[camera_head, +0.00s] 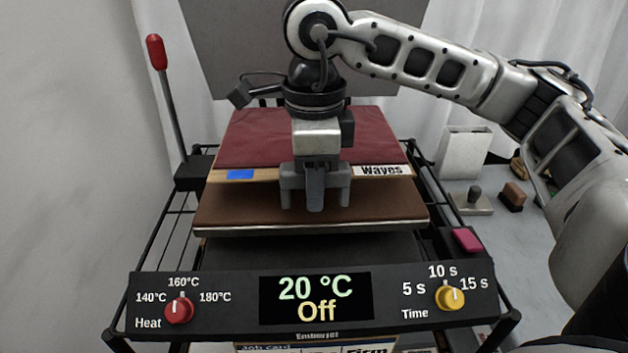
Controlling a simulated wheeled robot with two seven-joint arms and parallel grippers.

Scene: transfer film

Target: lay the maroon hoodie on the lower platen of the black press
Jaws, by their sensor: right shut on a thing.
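The maroon hoodie (255,140) is a flat panel on a thin tan board (272,175), which has a blue square and a "Waves" label along its front edge. My right gripper (315,197) comes down from above and is shut at the middle of that front edge, hiding part of it. The brown lower platen (375,208) of the black press lies below and in front of the board. The hoodie and board overlap its rear part; I cannot tell whether they touch it. My left gripper is not in view.
The press's front panel (215,308) reads 20 °C and Off, between a red heat knob (180,310) and a yellow time knob (449,298). A red-tipped lever (155,52) stands at left. A grey plate (225,50) rises behind. The right side table holds a white container (465,152) and small blocks.

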